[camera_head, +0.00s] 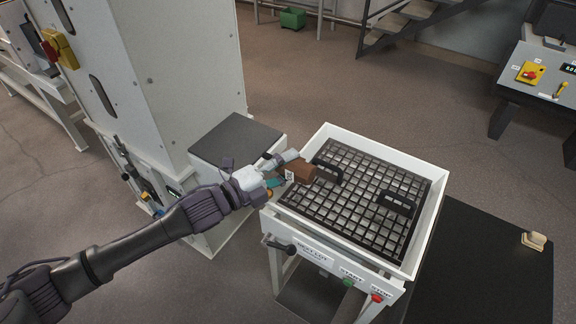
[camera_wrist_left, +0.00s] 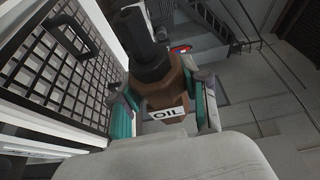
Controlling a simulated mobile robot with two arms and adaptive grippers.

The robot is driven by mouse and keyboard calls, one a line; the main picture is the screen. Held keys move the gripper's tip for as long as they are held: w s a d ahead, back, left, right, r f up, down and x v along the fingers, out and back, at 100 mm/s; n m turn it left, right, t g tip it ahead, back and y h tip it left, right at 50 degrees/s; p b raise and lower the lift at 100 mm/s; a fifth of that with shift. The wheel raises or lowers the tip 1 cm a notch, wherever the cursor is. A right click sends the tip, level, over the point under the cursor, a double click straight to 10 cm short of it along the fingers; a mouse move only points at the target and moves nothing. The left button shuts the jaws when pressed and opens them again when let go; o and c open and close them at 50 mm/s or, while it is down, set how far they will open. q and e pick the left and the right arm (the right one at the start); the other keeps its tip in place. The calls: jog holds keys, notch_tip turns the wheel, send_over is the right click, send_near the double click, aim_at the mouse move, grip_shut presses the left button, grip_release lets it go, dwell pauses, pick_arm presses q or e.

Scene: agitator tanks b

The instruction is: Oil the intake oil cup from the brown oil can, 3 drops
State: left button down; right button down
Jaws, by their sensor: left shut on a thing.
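My left gripper (camera_head: 277,172) is shut on the brown oil can (camera_head: 302,172). It holds the can beside the left corner of the white tray stand, at about the height of its rim. In the left wrist view the can (camera_wrist_left: 162,92) sits between the teal finger pads of the gripper (camera_wrist_left: 163,115). Its white label reads OIL, and its dark top points away from the wrist. I cannot make out the intake oil cup in either view. My right gripper is not in view.
The white-framed stand (camera_head: 437,215) holds a black grid (camera_head: 355,195) with two black handles. A grey-topped cabinet (camera_head: 235,140) stands behind my left gripper. A lever, green button and red button are on the stand's front. Dark matting lies at the right.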

pick_arm(q)
jog(key=shift+r, duration=0.15)
jog(key=shift+r+m+y+p, duration=0.25)
jog(key=shift+m+y+p, duration=0.05)
jog(key=shift+m+p, duration=0.45)
jog(key=shift+m+g+y+p, duration=0.3)
jog(key=shift+m+y+p, duration=0.1)
jog(key=shift+m+p, duration=0.55)
jog(key=shift+f+m+y+p, duration=0.1)
jog(key=shift+m+y+p, duration=0.2)
jog(key=shift+p, duration=0.3)
jog(key=shift+f, duration=0.15)
